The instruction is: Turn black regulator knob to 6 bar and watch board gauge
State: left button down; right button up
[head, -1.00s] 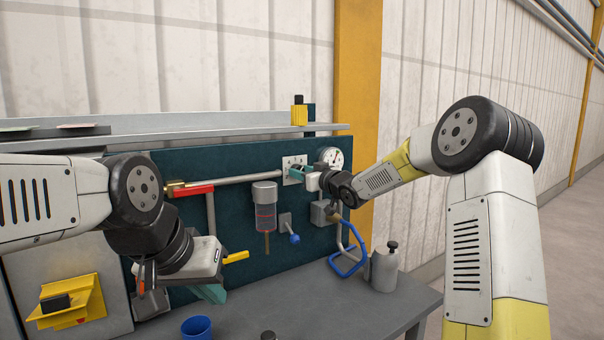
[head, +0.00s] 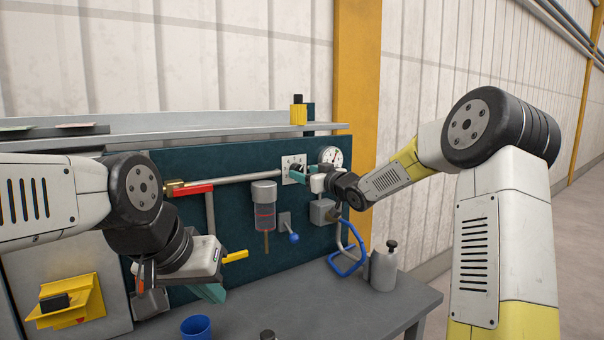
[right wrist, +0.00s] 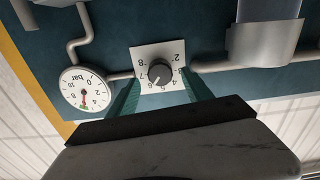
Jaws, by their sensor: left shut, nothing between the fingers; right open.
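The black regulator knob (right wrist: 159,75) sits on a white numbered plate (right wrist: 148,56) on the dark board; the wrist view is upside down. Its pale pointer mark aims down-left in that view; the exact numeral is hard to read. My right gripper (right wrist: 160,82) is open, one teal finger on each side of the knob; contact cannot be told. In the head view the right gripper (head: 309,171) covers the knob. My left gripper (head: 209,292) is shut and empty above the bench.
A filter bowl (head: 264,208), a blue-knobbed lever (head: 293,238) and a red-handled valve (head: 192,190) are on the board. A blue hose loop (head: 347,262), a grey bottle (head: 384,268) and a blue cup (head: 196,327) are at the bench (head: 330,305). The bench middle is clear.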

jog(key=v, duration=0.5)
jog(key=shift+s+d, duration=0.1)
jog(key=shift+s, duration=0.05)
jog(key=s+d+f+m+g+h, duration=0.1)
jog(key=s+d+m+h, duration=0.15)
jog(key=s, duration=0.35)
jog(key=s+d+m+g+h, duration=0.1)
jog(key=s+d+h, duration=0.3)
jog(key=s, duration=0.3)
jog(key=s+d+f+m+g+h, duration=0.1)
jog(key=s+d+m+g+h, duration=0.1)
jog(key=s+d+h, duration=0.3)
jog(key=s+f+m+g+y, duration=0.1)
jog(key=s+f+g, duration=0.1)
jog(key=s, duration=0.8)
jog(key=s+a+f+g+y, duration=0.1)
jog(key=s+f, duration=0.3)
jog(key=s, duration=0.7)
jog(key=shift+a+f+m+g+y, duration=0.25)
jog(key=shift+m+g+y, duration=0.1)
jog(key=shift+g+y, duration=0.4)
